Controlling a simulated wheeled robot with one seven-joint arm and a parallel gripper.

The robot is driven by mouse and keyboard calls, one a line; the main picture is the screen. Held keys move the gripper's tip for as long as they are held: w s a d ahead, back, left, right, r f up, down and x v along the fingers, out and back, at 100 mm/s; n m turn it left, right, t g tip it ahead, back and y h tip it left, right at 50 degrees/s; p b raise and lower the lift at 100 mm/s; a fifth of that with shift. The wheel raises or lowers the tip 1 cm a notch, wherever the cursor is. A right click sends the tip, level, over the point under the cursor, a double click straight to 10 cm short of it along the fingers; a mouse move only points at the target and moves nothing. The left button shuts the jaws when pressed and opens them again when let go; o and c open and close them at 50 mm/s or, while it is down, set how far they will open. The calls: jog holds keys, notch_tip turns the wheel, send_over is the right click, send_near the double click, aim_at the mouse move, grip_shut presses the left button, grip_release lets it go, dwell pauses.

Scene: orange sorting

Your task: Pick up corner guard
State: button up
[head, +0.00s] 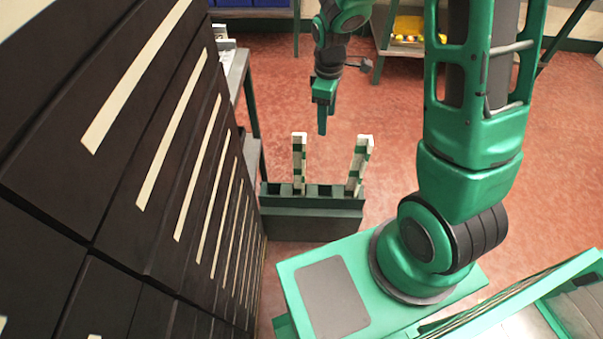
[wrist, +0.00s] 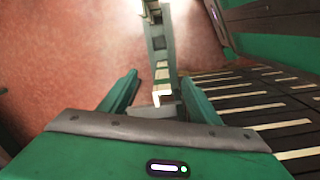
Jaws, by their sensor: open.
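Two corner guards with white and green bands stand upright in a dark green slotted rack (head: 310,226) in the head view. My gripper (head: 322,128) hangs above and behind the rack, pointing down, apart from both guards. In the wrist view my gripper (wrist: 158,80) is open and empty. The white L-shaped top of a corner guard (wrist: 163,97) shows between the fingers' lines of sight, with the rack (wrist: 160,45) beyond it.
A tall dark cabinet with pale strips (head: 150,130) stands close on the left. My green base and arm fill the right. A shelf with yellow items (head: 408,28) stands at the back. Reddish floor (head: 400,110) behind the rack is clear.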

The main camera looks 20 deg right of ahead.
aim_at(304, 139)
jog(key=w+a+f+n, duration=0.1)
jog(key=f, duration=0.1)
jog(key=a+f+n, duration=0.1)
jog(key=a+f, duration=0.1)
jog(key=w+a+f+n, duration=0.1)
jog(key=a+f, duration=0.1)
jog(key=shift+w+a+f, duration=0.1)
jog(key=shift+w+f, duration=0.1)
jog(key=shift+w, duration=0.1)
jog(key=shift+a+f, duration=0.15)
jog(key=shift+f, duration=0.2)
notch_tip(304, 139, down, 10)
jog(key=shift+d+f, duration=0.15)
jog(key=shift+d, duration=0.05)
jog(key=shift+w, duration=0.1)
grip_shut()
